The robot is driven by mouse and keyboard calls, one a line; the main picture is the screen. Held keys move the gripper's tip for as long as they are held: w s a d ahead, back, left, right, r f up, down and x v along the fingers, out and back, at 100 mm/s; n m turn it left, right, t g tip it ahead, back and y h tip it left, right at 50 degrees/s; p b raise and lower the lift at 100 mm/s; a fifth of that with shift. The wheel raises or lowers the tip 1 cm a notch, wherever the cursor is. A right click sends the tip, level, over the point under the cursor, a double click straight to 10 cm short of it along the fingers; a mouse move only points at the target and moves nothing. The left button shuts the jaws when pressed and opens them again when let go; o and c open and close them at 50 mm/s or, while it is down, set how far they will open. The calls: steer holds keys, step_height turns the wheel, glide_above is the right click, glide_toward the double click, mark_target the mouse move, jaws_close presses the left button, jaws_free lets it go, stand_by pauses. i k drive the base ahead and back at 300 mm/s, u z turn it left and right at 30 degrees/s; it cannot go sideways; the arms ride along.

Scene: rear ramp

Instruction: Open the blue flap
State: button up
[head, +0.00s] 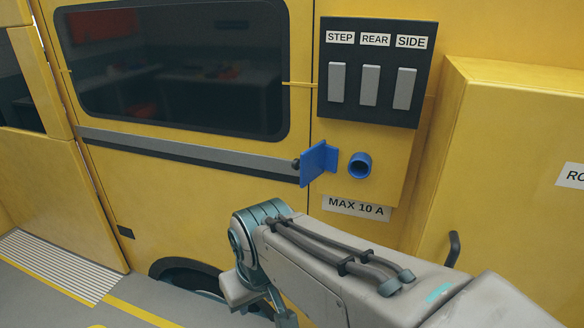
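The blue flap (318,163) stands swung out to the left of a round blue socket (360,165) on the yellow panel. The socket's opening shows uncovered, with a dark hollow inside. A small dark round knob sits at the flap's left edge. My gripper (262,298) is low in the picture, below and left of the flap and apart from it. My arm link and the bottom of the frame hide most of it, and its fingers cannot be made out.
Above the socket is a black panel (372,72) with three grey switches labelled STEP, REAR and SIDE. A MAX 10 A label (356,208) sits below. A yellow cabinet (515,160) with a dark handle (453,249) juts out at right. A grey rail (185,151) crosses the wall.

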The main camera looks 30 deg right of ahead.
mark_target(313, 162)
steer(key=z, duration=0.5)
steer(key=i, duration=1)
steer(key=z, duration=0.05)
